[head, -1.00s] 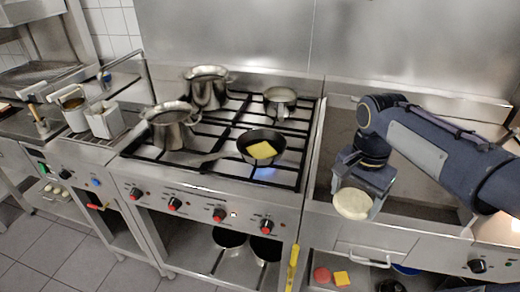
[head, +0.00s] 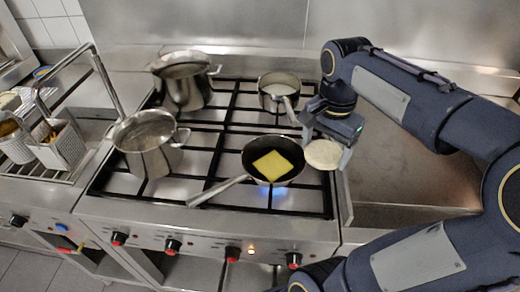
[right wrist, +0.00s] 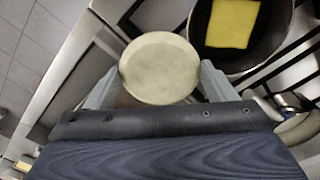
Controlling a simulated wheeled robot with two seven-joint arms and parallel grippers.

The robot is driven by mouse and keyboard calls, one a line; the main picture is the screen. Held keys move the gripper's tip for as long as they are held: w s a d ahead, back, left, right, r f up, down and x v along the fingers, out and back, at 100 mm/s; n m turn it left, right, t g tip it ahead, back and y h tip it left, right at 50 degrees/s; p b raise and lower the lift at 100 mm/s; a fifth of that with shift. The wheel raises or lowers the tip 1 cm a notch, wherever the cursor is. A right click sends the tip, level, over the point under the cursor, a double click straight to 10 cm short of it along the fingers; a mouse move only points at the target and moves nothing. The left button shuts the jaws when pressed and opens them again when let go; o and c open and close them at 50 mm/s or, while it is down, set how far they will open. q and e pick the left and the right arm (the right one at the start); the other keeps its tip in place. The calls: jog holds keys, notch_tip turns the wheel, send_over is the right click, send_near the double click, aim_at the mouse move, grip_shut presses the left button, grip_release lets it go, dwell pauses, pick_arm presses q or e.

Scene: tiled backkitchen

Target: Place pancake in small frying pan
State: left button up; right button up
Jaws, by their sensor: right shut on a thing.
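The pancake (head: 323,154) is a pale round disc. My right gripper (head: 325,150) is shut on it and holds it just right of the small frying pan. In the right wrist view the pancake (right wrist: 160,68) sits between the two fingers. The small frying pan (head: 254,152) is dark, stands on a front burner of the stove with a blue flame under it, and its handle points to the lower left. A yellow square slice (head: 272,166) lies in it. The pan (right wrist: 282,30) and the yellow slice (right wrist: 232,22) also show in the right wrist view. My left gripper is not in view.
A small saucepan (head: 279,91) stands behind the frying pan. Two steel pots (head: 146,150) and (head: 186,85) stand on the left of the stove (head: 208,147). Perforated baskets (head: 62,148) are further left. A steel counter (head: 400,185) lies right of the stove.

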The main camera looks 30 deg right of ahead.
jog(key=w+a+f+p, duration=0.1)
jog(key=w+a+f, duration=0.25)
jog(key=w, duration=0.55)
send_over(273, 166)
jog(key=f, duration=0.5)
jog(key=shift+s+f+p, duration=0.25)
jog(key=shift+p, duration=0.05)
jog(key=shift+w+f, duration=0.2)
jog(key=shift+f, duration=0.05)
notch_tip(273, 166, down, 3)
jog(key=shift+w+f, duration=0.1)
jog(key=shift+f, duration=0.1)
jog(key=shift+f, duration=0.2)
jog(key=o, duration=1)
